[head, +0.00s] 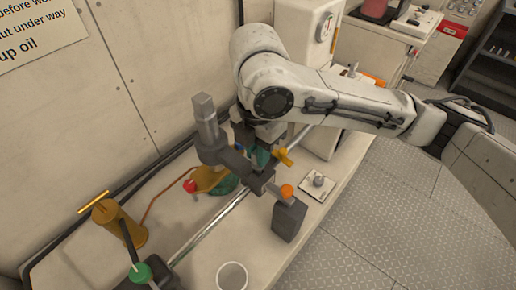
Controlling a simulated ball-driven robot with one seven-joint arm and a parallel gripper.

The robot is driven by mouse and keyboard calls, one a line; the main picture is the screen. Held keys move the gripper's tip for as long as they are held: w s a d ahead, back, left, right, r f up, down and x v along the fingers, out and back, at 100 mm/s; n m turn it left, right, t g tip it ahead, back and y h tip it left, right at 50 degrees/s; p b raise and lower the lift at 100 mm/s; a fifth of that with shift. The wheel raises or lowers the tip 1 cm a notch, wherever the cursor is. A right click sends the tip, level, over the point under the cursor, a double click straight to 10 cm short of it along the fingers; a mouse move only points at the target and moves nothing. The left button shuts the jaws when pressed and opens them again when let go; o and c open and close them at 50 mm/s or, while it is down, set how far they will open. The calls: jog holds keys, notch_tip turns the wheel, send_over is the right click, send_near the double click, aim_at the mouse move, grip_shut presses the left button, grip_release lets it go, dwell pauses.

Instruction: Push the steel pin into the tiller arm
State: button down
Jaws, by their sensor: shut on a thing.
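The dark grey tiller arm (238,164) runs from a square upright post (205,118) down to a squared end over the long steel rod in the head view. My gripper (256,150) points down just behind the tiller arm, close to its outer end. It is shut on a small, slim grey thing, which I take to be the steel pin (254,163). The pin is mostly hidden by the fingers and the tiller arm. I cannot tell whether its tip is in the hole.
A dark block with an orange knob (287,191) and a white plate with a grey knob (319,182) stand to the right. The wall is close on the left.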

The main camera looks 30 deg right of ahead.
jog(key=shift+f+b, duration=0.75)
jog(key=shift+f, duration=0.35)
dwell(0.4)
jog(key=c, duration=1)
grip_release()
jog(key=shift+o, duration=0.2)
jog(key=shift+r, duration=0.1)
notch_tip(320, 180, up, 11)
jog(key=shift+f+p, duration=0.2)
jog(key=shift+p, duration=0.35)
jog(key=shift+f, duration=0.1)
